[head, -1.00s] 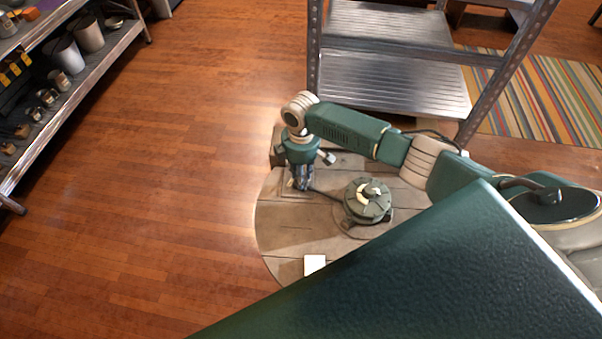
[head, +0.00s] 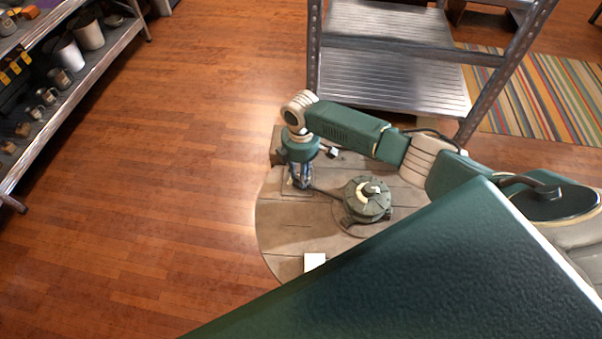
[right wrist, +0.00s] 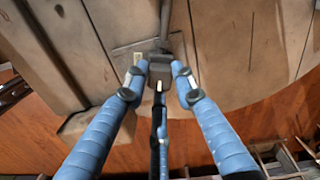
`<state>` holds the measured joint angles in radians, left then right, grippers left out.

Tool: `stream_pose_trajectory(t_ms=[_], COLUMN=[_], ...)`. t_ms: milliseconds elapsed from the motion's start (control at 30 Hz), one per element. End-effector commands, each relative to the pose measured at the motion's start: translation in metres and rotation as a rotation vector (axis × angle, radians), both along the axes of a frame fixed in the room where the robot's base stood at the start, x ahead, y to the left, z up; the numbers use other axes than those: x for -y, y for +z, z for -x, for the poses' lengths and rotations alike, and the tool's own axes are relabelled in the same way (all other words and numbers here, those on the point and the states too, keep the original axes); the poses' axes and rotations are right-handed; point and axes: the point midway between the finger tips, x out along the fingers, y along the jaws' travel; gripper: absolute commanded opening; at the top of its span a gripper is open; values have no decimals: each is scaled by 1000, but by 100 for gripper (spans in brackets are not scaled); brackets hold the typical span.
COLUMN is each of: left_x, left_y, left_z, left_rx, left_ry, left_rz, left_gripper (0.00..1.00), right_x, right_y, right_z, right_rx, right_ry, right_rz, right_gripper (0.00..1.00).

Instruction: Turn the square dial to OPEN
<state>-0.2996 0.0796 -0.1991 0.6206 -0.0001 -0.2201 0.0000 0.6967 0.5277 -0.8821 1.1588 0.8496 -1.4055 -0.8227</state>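In the right wrist view, the small dark grey square dial (right wrist: 161,72) sits between the two blue fingers of my right gripper (right wrist: 160,70). The fingertips lie close against its two sides. A dark bar with a white mark (right wrist: 159,86) shows just below it in the picture. In the head view my right gripper (head: 301,182) points down at the left part of a grey, plank-patterned platform (head: 295,236); its fingers hide the dial there. No OPEN lettering is readable. My left gripper is not in view.
A round green-grey device with a knob (head: 367,200) stands on the platform, right of my gripper, joined by a dark pipe. A white square (head: 315,262) is at the front. A metal rack (head: 395,85) stands behind; shelves (head: 75,85) are at left. Wooden floor (head: 190,170) is clear.

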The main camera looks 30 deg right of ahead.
Motion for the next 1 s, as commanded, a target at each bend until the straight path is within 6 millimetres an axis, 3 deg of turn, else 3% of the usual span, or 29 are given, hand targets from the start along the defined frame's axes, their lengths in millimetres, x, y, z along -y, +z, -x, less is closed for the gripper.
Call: stream_pose_trajectory(t_ms=[33,100,467,1000], left_x=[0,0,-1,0], left_y=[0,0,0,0], left_z=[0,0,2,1], left_rx=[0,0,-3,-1], left_ry=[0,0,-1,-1], left_rz=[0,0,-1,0], left_gripper=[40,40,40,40], right_x=[-1,-1,0,-1], right_y=[2,1,6,105], right_z=[-2,-2,-1,-2], right_rx=[5,4,1,6], right_ry=[1,1,-1,1], right_rz=[-3,-3,-1,-1], right_gripper=[34,45,45,45])
